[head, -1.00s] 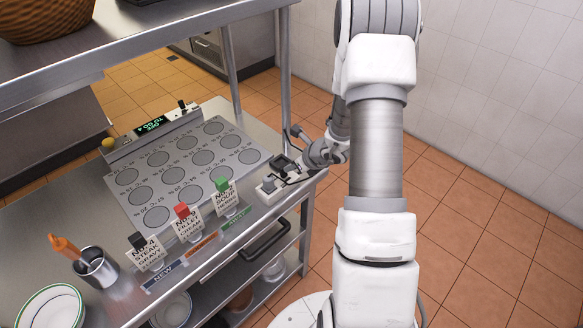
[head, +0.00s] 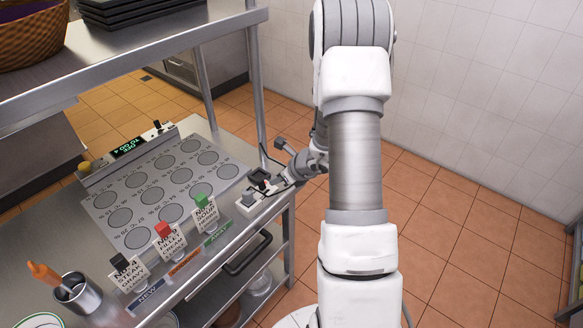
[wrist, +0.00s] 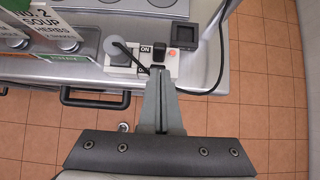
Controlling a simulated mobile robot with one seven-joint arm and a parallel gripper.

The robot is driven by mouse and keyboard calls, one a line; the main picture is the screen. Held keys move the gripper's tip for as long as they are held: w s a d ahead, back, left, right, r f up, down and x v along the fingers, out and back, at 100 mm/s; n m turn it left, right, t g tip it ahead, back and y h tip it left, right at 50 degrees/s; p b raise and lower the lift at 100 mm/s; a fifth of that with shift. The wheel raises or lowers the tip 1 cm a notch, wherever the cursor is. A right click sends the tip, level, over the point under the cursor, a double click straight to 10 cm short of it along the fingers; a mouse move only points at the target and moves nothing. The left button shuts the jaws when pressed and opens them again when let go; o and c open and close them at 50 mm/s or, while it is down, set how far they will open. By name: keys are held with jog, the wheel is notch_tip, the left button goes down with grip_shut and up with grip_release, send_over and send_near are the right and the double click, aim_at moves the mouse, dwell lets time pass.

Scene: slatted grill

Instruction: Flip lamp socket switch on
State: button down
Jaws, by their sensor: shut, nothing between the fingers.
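The lamp socket (wrist: 143,72) is a pale block at the counter's right front corner. In the wrist view it has a round grey plug with a cord, a label reading ON, a black switch (wrist: 158,50) and a small orange-red spot (wrist: 172,54). It also shows in the head view (head: 248,204). My gripper (wrist: 159,74) is shut and empty. Its fingertips are right in front of the switch and overlap its near end in the wrist view; I cannot tell whether they touch. In the head view my gripper (head: 273,184) is small at the socket.
A dark square device (wrist: 186,37) stands just beyond the socket, and a black cable (wrist: 222,60) hangs over the counter edge. Order signs (head: 205,213) stand to the left. A shelf post (head: 255,85) rises close behind my gripper. Open tiled floor (head: 470,200) lies to the right.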

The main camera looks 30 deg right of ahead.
jog(key=w+r+v, duration=0.1)
jog(key=v, duration=0.9)
jog(key=shift+a+r+p, duration=0.2)
jog(key=shift+r+p, duration=0.05)
jog(key=shift+p, duration=0.1)
jog(key=shift+w, duration=0.15)
jog(key=s+a+r+n+g+y+b, duration=0.1)
jog(key=s+a+r+n, duration=0.2)
jog(key=a+r+n, duration=0.35)
jog(key=s+a+r+n+g+y+b, duration=0.1)
jog(key=s+a+r+n, duration=0.2)
jog(key=a+r+n, duration=0.35)
jog(key=s+a+r+n+h+b, duration=0.1)
jog(key=s+a+r+n+h, duration=0.1)
jog(key=s+n, duration=0.5)
jog(key=s+a+r+n+h+b, duration=0.1)
jog(key=s+r+n+h, duration=0.1)
jog(key=s+n, duration=0.6)
jog(key=n, duration=0.4)
jog(key=shift+a+h, duration=0.35)
jog(key=shift+h, duration=0.05)
